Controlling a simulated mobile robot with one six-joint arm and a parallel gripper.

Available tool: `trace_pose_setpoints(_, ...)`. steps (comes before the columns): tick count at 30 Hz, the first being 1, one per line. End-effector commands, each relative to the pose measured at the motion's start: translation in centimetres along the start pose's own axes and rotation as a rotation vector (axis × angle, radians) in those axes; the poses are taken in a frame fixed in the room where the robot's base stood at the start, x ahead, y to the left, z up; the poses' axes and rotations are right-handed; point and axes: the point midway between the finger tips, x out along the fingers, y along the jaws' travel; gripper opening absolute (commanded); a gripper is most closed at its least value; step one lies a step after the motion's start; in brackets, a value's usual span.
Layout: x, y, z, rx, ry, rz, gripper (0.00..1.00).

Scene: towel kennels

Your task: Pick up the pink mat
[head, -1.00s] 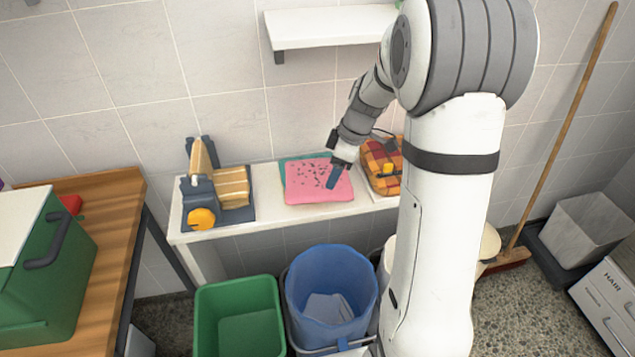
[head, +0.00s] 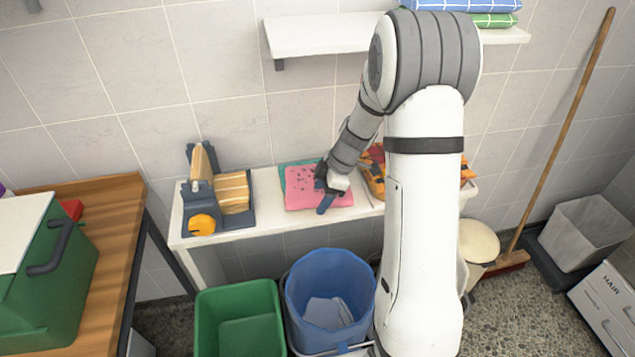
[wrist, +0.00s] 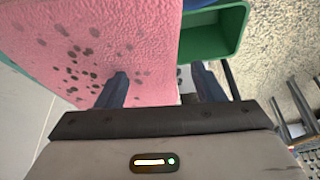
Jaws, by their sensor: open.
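The pink mat (head: 305,190) lies folded on the white bench, on top of a teal cloth (head: 284,171). It has dark spots on its top face. My gripper (head: 326,196) is at the mat's right part, and my wrist hides some of that side. In the wrist view the pink mat (wrist: 130,40) fills the upper left. There my gripper (wrist: 165,85) is open; its left finger overlaps the mat in the picture and its right finger is just past the mat's edge. I cannot tell whether the fingers touch it.
A blue bucket (head: 330,268) and a green bin (head: 240,296) stand below the bench (head: 262,207). A grey holder with tan pads (head: 232,193) is left of the mat, an orange checked cloth (head: 374,172) right. A white shelf (head: 320,35) hangs above.

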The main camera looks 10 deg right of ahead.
Motion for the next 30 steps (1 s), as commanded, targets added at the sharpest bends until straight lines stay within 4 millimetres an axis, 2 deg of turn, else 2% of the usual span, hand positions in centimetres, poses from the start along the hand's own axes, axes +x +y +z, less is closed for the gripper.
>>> trace_pose_setpoints(7,0.19,0.02,0.0,-0.001,-0.001,0.001,0.62)
trace_pose_setpoints(27,0.16,0.03,0.0,0.0,-0.001,0.001,0.07)
trace_pose_setpoints(30,0.15,0.04,-0.01,0.0,-0.001,0.002,0.06)
